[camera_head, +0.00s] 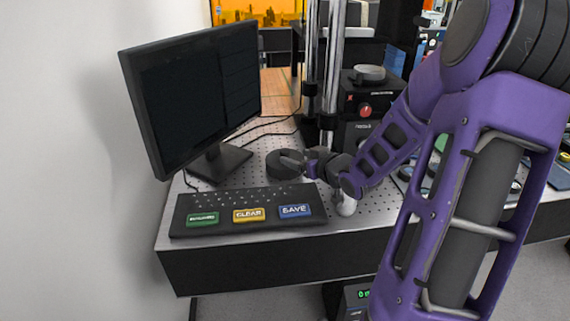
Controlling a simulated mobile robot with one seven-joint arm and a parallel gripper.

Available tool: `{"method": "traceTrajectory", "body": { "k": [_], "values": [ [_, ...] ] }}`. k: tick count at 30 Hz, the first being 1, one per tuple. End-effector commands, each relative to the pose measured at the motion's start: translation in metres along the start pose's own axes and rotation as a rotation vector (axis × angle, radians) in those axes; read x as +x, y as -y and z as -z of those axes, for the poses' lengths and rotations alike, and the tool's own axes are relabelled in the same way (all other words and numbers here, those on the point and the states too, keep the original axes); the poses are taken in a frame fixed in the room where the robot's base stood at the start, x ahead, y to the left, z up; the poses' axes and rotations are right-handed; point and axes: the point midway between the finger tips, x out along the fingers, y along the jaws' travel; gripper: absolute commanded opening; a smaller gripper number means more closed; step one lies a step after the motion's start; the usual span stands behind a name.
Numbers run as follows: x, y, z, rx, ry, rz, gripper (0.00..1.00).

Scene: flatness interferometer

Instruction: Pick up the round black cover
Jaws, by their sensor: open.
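The round black cover (276,166) appears to be the dark, low round piece on the perforated metal table, right of the monitor's foot and behind the keyboard. My gripper (293,160) is at its right side, with the fingers overlapping the cover in the picture. The gripper is open. The fingers are small here, so I cannot tell whether they touch the cover or stand around its edge. My purple arm reaches in from the right and hides part of the table.
A black monitor (195,95) stands at the left. A black keyboard (250,207) with green, yellow and blue keys lies in front. Metal posts (333,60) and a black instrument (365,100) with a red knob stand behind. A white wall borders the left.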

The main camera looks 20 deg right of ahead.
Motion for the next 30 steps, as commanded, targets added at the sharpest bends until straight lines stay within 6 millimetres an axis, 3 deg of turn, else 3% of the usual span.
{"method": "traceTrajectory", "body": {
  "k": [5, 13, 22, 30],
  "values": [
    [0.013, -0.001, -0.002, 0.001, 0.0, 0.0, 0.73],
    [0.051, -0.002, -0.001, 0.001, 0.0, 0.001, 0.73],
    [0.055, -0.002, 0.0, 0.0, 0.0, -0.001, 0.73],
    [0.055, -0.002, 0.0, 0.0, 0.0, -0.001, 0.25]
  ]
}}
